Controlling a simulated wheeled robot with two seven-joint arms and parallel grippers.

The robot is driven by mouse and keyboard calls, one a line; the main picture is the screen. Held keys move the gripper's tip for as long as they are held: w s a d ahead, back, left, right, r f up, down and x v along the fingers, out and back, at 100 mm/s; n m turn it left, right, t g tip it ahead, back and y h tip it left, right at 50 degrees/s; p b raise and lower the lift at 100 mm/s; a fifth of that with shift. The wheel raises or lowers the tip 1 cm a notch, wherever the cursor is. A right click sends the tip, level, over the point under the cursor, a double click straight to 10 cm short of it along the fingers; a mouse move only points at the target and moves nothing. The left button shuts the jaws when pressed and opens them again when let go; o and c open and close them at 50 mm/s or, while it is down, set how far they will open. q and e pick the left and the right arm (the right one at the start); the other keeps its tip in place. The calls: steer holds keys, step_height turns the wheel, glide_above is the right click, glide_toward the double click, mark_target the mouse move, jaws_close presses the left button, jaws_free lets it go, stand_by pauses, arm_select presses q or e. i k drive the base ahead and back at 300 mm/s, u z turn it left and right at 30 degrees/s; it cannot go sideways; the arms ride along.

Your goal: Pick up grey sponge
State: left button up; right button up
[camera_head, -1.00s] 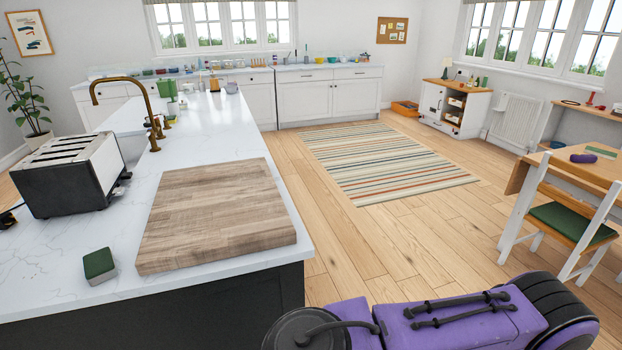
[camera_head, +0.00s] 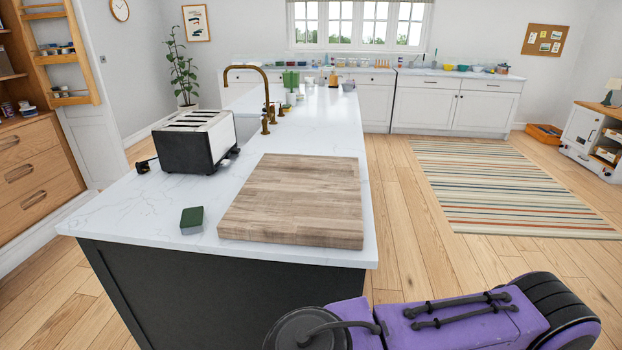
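A small sponge (camera_head: 192,220) with a dark green top and a grey lower side lies on the white marble worktop (camera_head: 150,207) of the island, near its front edge. It sits to the left of the wooden cutting board (camera_head: 295,203), with a narrow gap between them. Neither of my grippers is in view. Only a purple part of my arm shows at the bottom right, in front of the island and apart from the sponge.
A black and silver toaster (camera_head: 197,142) stands behind the sponge, with a brass tap (camera_head: 262,95) beyond. The wooden floor right of the island is clear up to the striped rug (camera_head: 505,187). A wooden drawer unit (camera_head: 28,175) stands at the far left.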

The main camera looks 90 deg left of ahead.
mark_target(192, 219)
steer(key=u, duration=2.8)
